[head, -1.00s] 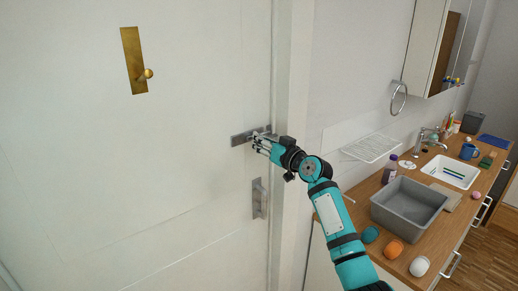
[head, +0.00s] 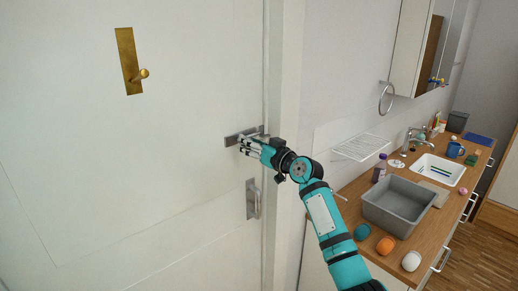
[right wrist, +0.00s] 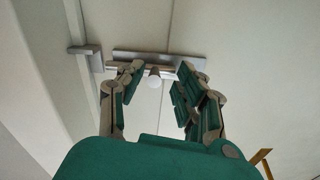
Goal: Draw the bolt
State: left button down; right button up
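The bolt's grey metal plate (head: 231,140) is fixed to the white door (head: 180,160) near its right edge. In the right wrist view the plate (right wrist: 160,57) carries a silver bar with a pale round knob (right wrist: 154,81). A metal keeper (right wrist: 92,57) sits just left of the bar; whether the bar enters it is unclear. My right gripper (head: 244,146) is at the bolt. In the right wrist view its fingers (right wrist: 158,74) are open on either side of the knob, with a visible gap at each side. My left gripper is not in view.
A door handle (head: 253,199) is below the bolt, and a brass plate with a knob (head: 128,62) is higher on the door. At right, a counter holds a grey basin (head: 398,207), a sink (head: 437,170) and small items. A towel ring (head: 386,98) hangs on the wall.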

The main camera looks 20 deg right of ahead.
jog(key=v, duration=1.1)
jog(key=shift+s, duration=0.3)
jog(key=s+d+f+m+g+h+b, duration=0.1)
jog(key=s+f+g+h, duration=0.15)
jog(key=f, duration=1.85)
jog(key=s+d+f+m+g+h+b, duration=0.1)
jog(key=s+f+m+g+h+b, duration=0.2)
jog(key=f, duration=1.8)
jog(key=s+a+f+n+g+b, duration=0.1)
jog(key=s+f+g, duration=0.2)
jog(key=s+f, duration=1.05)
jog(key=s+a+f+n+g, duration=0.1)
jog(key=s+a+f+g, duration=0.15)
jog(key=s+f, duration=1.1)
jog(key=s+a+f+n+g, duration=0.1)
jog(key=s+f, duration=0.3)
jog(key=s, duration=0.5)
jog(key=s+a+f+g+b, duration=0.1)
jog(key=s+f, duration=0.3)
jog(key=s, duration=0.4)
jog(key=s+a+f+n+g, duration=0.1)
jog(key=s+f+g, duration=0.2)
jog(key=s, duration=0.6)
jog(key=shift+s+a+f+n+h+b, duration=0.3)
jog(key=shift+s+a+f+h, duration=0.1)
jog(key=shift+f, duration=0.25)
